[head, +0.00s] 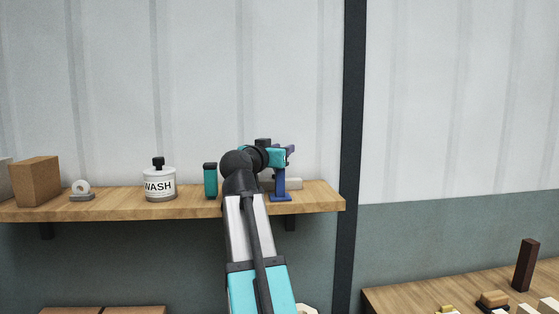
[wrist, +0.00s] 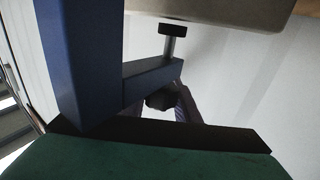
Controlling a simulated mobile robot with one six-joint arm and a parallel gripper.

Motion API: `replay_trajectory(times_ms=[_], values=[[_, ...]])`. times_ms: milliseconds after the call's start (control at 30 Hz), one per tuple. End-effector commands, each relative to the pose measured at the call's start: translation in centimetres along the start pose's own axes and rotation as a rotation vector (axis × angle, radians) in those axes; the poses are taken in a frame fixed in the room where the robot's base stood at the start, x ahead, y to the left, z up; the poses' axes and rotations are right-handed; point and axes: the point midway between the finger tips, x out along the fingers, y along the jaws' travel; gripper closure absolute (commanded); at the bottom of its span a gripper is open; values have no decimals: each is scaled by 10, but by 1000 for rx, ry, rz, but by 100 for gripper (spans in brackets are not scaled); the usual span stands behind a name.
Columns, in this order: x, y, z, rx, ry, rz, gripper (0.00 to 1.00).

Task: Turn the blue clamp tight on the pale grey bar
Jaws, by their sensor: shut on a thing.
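The blue clamp (head: 281,186) stands upright at the right end of the wooden shelf, by the pale grey bar (head: 294,183). My gripper (head: 277,157) is at the clamp's top and shut on its handle, which is mostly hidden by the jaws. In the wrist view, which looks upside down, the clamp's blue frame (wrist: 82,50) fills the left. Its dark screw pad (wrist: 173,30) is very close to the bar (wrist: 225,8); I cannot tell if they touch. A teal jaw (wrist: 150,160) with a dark pad spans the bottom.
On the shelf (head: 120,206), left of my arm, stand a teal bottle (head: 210,181), a white WASH jar (head: 160,184), a white ring on a grey base (head: 81,190) and a brown box (head: 37,181). A dark post (head: 353,150) rises just right of the shelf.

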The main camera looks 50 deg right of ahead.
Motion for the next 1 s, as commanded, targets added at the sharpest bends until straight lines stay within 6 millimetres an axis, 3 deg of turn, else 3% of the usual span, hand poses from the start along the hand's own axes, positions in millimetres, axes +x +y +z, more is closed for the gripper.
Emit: replay_trajectory(times_ms=[600, 1000], values=[[0, 7, 3, 0, -4, 245, 94], [-2, 10, 2, 0, -4, 294, 94]])
